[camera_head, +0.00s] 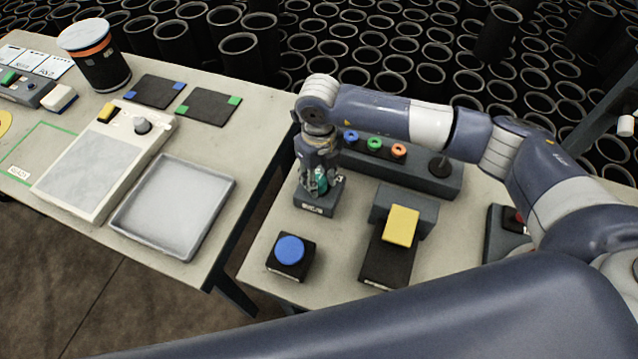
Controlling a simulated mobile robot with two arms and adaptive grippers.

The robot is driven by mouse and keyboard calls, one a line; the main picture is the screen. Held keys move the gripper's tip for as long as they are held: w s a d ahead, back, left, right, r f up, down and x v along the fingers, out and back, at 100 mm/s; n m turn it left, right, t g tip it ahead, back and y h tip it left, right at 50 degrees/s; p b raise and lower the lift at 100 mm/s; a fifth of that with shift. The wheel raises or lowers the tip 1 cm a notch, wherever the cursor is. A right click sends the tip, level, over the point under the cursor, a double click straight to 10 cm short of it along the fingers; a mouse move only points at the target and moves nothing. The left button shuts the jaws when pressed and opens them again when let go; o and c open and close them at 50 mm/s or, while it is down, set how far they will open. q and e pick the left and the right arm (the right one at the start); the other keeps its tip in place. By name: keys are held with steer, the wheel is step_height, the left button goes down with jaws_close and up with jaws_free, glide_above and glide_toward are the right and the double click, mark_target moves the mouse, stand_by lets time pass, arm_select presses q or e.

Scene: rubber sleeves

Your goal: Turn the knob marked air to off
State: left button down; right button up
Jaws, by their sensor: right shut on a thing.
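A small dark grey box (325,199) with a pale label (313,208) on its front stands near the left edge of the right-hand table. The label is too small to read surely. My right gripper (321,186) points down over the top of this box and is shut on a knob there. The fingers hide most of the knob, so its pointer and setting cannot be made out. A bit of teal shows between the fingers. My left gripper is not in view.
Behind the box stands a grey panel (440,180) with blue, green and orange rings and a black knob. A blue button (290,250) and a yellow block (402,226) on a dark base are in front. The left table (255,115) holds a tray (228,190).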

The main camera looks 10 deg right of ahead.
mark_target(319, 180)
steer(key=n+b, duration=0.2)
steer(key=b, duration=0.1)
steer(key=n+b, duration=0.2)
steer(key=b, duration=0.1)
steer(key=shift+f+n, duration=0.2)
steer(key=shift+n, duration=0.2)
steer(key=shift+r+n+b, duration=0.15)
steer(key=shift+n+b, duration=0.65)
steer(key=shift+b, duration=0.05)
steer(key=o, duration=1.1)
steer(key=shift+r, duration=0.15)
step_height(319, 180, up, 12)
steer(key=shift+f, duration=0.1)
